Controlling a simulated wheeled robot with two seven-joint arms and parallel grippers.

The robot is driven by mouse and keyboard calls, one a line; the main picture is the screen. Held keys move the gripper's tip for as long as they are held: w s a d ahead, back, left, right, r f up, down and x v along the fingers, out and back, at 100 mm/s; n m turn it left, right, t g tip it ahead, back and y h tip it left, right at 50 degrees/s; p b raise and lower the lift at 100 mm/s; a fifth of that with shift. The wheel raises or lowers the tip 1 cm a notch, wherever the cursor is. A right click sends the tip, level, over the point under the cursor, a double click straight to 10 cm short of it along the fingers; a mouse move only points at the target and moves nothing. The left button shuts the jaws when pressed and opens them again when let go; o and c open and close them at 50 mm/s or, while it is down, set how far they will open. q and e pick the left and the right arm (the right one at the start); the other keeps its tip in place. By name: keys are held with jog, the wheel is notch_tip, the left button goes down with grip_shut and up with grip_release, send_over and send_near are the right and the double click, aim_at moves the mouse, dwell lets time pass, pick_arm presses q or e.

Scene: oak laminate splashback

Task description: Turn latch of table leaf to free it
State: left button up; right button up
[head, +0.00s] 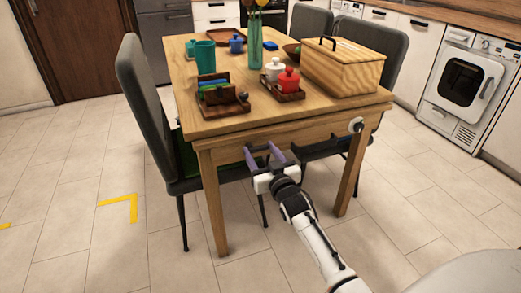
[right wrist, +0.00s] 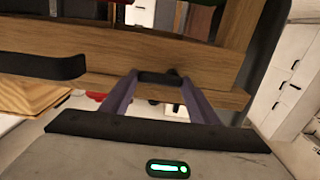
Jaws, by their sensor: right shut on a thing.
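The wooden table (head: 235,125) stands ahead of me, its front edge towards me. My right gripper (head: 264,152), with purple fingers, is at the table's front side, just below the top. In the right wrist view, its two fingers (right wrist: 160,84) are on either side of a small black latch (right wrist: 158,77) by the wooden rail (right wrist: 110,82), and are shut on it. The latch is hidden by the gripper in the head view. Its turn angle is hard to tell. My left gripper is not in view.
On the table are a wooden box (head: 345,75), a teal cup (head: 205,57), and a tray with red and white pots (head: 288,82). A grey chair (head: 142,85) stands at the left. A dark bar (head: 325,148) lies right of my gripper. The floor in front is clear.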

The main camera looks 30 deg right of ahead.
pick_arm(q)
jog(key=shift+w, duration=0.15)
pick_arm(e)
jog(key=o, duration=0.8)
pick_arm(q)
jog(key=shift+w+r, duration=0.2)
pick_arm(e)
jog(key=shift+o, duration=1.2)
pick_arm(q)
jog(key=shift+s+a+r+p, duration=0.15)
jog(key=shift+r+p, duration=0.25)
jog(key=shift+p, duration=0.7)
pick_arm(e)
jog(key=v, duration=1)
jog(key=shift+s, duration=0.2)
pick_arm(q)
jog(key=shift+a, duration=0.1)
